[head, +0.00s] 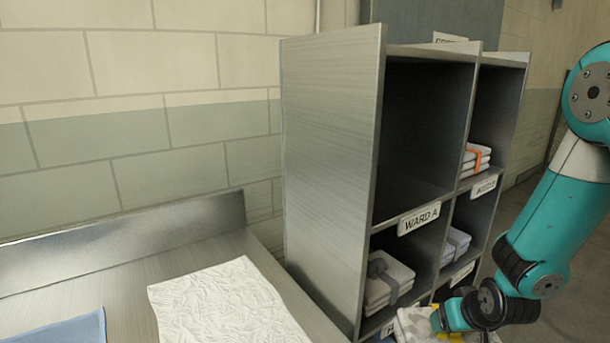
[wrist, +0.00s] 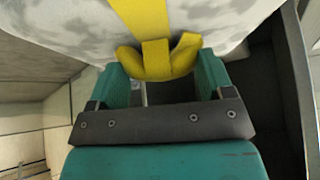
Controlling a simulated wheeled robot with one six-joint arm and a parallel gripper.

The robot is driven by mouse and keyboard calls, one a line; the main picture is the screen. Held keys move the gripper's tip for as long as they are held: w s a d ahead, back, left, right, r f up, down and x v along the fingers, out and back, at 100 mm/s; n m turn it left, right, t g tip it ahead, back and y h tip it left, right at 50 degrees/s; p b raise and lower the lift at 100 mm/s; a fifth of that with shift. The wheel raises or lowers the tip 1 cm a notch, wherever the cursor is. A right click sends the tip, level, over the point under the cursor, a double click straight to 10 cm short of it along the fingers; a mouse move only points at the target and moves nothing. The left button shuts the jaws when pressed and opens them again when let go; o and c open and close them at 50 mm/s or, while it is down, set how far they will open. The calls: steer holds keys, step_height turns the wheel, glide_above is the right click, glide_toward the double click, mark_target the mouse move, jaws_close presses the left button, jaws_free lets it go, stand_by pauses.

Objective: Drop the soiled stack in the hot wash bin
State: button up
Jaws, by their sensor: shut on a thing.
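My gripper (wrist: 162,82) is shut on the yellow band's knot of a stained grey-white stack (wrist: 75,25). The yellow band (wrist: 155,22) runs over the stack, and grey blotches mark its cloth. In the head view, my gripper (head: 441,319) holds the stack (head: 412,322) low in front of the shelf unit, at the bottom edge of the picture, so its lower part is cut off. No hot wash bin can be made out in either view.
A metal shelf unit (head: 328,165) has an empty upper-left compartment above the "WARD A" label (head: 419,217). Other compartments hold a grey-banded stack (head: 384,283), an orange-banded stack (head: 474,158) and another folded stack (head: 455,245). A metal counter at left bears a crumpled white cloth (head: 218,305) and blue cloth (head: 62,330).

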mark_target(450, 337)
steer(key=shift+s+a+f, duration=0.25)
steer(key=shift+s+f, duration=0.15)
steer(key=shift+f, duration=0.25)
steer(key=shift+s+a+f, duration=0.2)
steer(key=shift+s+f, duration=0.2)
steer(key=shift+f, duration=0.25)
